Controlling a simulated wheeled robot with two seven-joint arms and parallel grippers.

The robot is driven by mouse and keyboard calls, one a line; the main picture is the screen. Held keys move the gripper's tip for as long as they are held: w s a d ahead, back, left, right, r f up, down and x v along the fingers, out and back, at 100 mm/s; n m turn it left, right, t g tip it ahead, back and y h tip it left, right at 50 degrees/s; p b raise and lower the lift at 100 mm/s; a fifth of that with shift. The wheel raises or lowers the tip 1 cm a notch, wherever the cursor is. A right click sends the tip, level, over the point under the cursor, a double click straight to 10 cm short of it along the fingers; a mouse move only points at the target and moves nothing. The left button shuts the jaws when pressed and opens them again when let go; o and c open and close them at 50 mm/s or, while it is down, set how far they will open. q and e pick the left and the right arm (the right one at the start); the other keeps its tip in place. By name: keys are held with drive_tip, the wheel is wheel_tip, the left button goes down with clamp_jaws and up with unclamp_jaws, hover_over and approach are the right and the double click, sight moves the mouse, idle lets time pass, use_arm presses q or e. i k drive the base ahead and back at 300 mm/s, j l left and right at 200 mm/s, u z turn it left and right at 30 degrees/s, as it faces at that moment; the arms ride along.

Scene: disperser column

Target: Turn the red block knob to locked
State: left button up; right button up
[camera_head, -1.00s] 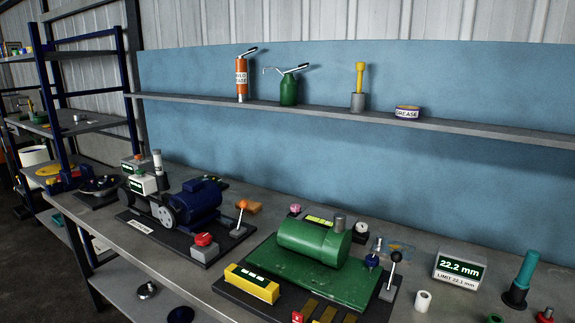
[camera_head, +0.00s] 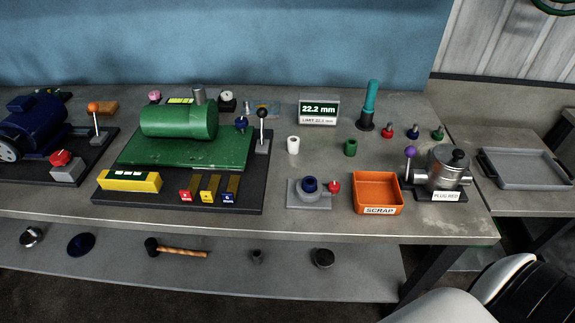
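A red knob (camera_head: 333,187) sits on the right side of a small grey block fixture (camera_head: 296,200) with a dark blue ring on top, near the front of the bench. Another red knob (camera_head: 61,158) sits on top of a grey box (camera_head: 68,174) at the left, beside the blue motor. I cannot tell from the picture which one the task means, nor read a locked mark on either. Neither of my grippers shows in view.
An orange scrap bin (camera_head: 377,207) stands right of the fixture, then a silver pot-like unit (camera_head: 446,170) labelled PLUG RED. A green machine (camera_head: 178,120) on a dark base stands left. A white part, likely my arm, fills the lower right corner.

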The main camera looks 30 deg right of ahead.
sight(333, 188)
drive_tip(key=z, duration=1.25)
drive_tip(key=i+j+u, duration=0.15)
drive_tip(key=j, duration=0.2)
drive_tip(key=i, duration=0.05)
